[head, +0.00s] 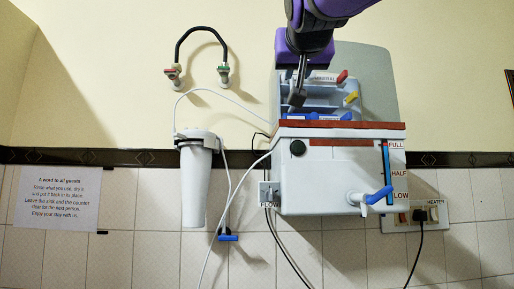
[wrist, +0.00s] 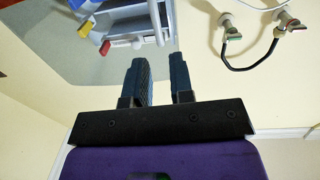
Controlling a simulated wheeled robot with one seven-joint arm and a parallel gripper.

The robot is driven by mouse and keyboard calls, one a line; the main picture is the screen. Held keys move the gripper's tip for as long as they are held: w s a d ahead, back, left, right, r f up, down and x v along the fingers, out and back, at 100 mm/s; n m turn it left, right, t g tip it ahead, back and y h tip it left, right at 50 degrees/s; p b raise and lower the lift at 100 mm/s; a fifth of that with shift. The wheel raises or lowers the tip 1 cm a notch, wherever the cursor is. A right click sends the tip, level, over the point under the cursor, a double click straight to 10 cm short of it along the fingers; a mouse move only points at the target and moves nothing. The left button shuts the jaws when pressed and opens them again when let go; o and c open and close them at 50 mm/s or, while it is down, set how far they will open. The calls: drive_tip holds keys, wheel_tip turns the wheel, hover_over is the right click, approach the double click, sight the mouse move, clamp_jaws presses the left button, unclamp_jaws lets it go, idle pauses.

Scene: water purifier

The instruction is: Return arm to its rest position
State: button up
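My gripper (head: 297,97) hangs down from my purple arm at the top of the head view. It is in front of the upper part of the water purifier (head: 335,180); whether it touches it I cannot tell. In the wrist view my gripper (wrist: 161,62) shows two dark fingers with a clear gap between them and nothing held. The purifier's blue-grey top part, with red and yellow taps, lies beyond the fingers in the wrist view (wrist: 120,25). My gripper hides a part of this top in the head view.
A white filter cylinder (head: 195,182) and a black hose (head: 200,35) between two wall taps are left of the purifier. A blue lever (head: 376,195) sticks out at its front. A socket with a heater plug (head: 420,215) is at right. Open wall lies left of the hose.

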idle(0.4)
drive_tip(key=s+d+f+g, duration=0.4)
drive_tip(key=d+f, duration=0.3)
drive_tip(key=f, duration=0.8)
drive_tip(key=s+d+f+g, duration=0.4)
drive_tip(key=s+d+f, duration=0.3)
drive_tip(key=f, duration=0.9)
drive_tip(key=s+d+f+g, duration=0.4)
drive_tip(key=s+d+f, duration=0.2)
drive_tip(key=f, duration=0.9)
drive_tip(key=shift+s+d+f+g+y, duration=0.2)
drive_tip(key=shift+d+f+g+y, duration=0.15)
drive_tip(key=shift+d, duration=0.2)
